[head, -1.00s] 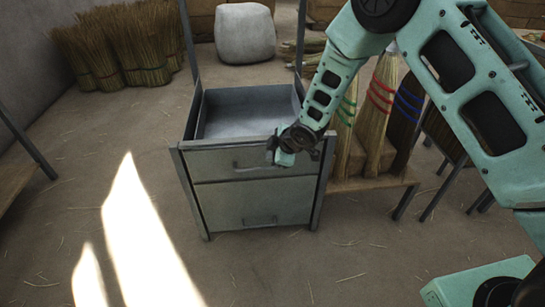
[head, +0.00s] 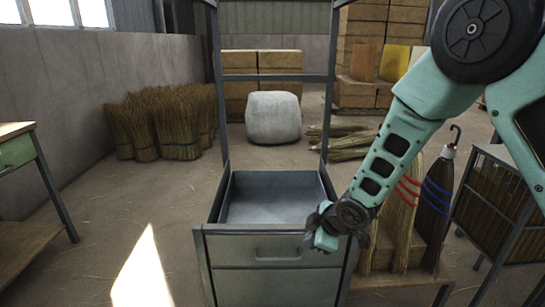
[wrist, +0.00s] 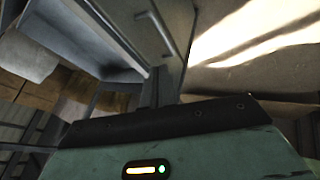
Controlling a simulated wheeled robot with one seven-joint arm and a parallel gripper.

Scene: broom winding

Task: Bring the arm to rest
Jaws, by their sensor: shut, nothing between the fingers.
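My gripper (head: 324,240) is shut and empty. In the head view it hangs in front of the upper right part of a grey metal drawer cabinet (head: 277,286), by the top drawer front. I cannot tell whether it touches the cabinet. My teal arm comes in from the right. The fingertips are hard to make out in the wrist view, where my teal gripper housing fills the bottom and the tilted cabinet (wrist: 163,22) lies beyond it.
The cabinet's open top tray (head: 272,205) looks empty. Brooms with red and blue bindings (head: 405,215) stand on a low wooden bench (head: 405,278) at right. A workbench (head: 22,150) is at left. The floor between it and the cabinet is clear.

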